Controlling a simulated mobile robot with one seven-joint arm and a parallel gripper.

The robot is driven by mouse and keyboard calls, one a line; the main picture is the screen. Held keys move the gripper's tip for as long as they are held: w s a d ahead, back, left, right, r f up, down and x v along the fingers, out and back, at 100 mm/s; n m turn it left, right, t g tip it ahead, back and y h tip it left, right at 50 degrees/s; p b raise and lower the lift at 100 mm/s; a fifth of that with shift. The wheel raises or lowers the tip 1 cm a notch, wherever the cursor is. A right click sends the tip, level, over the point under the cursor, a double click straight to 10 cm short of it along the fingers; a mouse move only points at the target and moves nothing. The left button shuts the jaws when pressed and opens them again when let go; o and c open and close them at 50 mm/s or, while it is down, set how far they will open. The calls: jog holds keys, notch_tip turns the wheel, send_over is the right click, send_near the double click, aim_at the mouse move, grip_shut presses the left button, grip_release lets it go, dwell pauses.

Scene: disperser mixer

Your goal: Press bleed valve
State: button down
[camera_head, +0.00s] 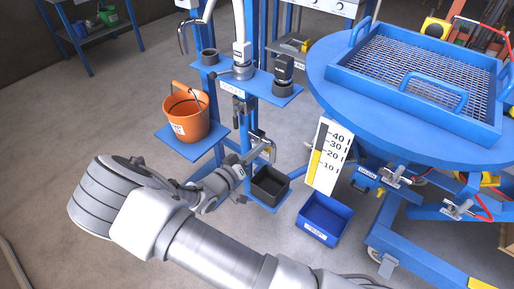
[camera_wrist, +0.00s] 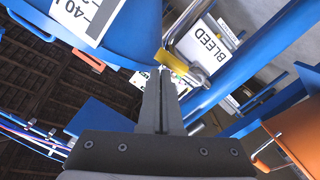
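The bleed valve (camera_head: 268,147) shows in the head view as a small metal and yellow fitting on the blue stand, partly hidden by my arm. In the wrist view, its bent metal pipe and lever (camera_wrist: 194,76) lie just beyond my fingertips, with a yellow part beside them. A white label reading BLEED (camera_wrist: 207,42) is next to it. My gripper (camera_wrist: 163,72) has its two fingers together with nothing visible between them. In the head view, my gripper (camera_head: 252,153) is close to the valve's left side. I cannot tell whether it touches the valve.
A black bin (camera_head: 270,186) sits below the valve and a blue bin (camera_head: 324,219) to its right. An orange bucket (camera_head: 186,117) stands on a blue shelf at left. A white level scale (camera_head: 328,157) and a large blue hopper (camera_head: 330,75) are at right.

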jog(key=shift+s+d+f, duration=0.15)
jog(key=shift+d+f, duration=0.05)
jog(key=shift+f, duration=0.15)
dwell(0.5)
jog(key=shift+a, duration=0.1)
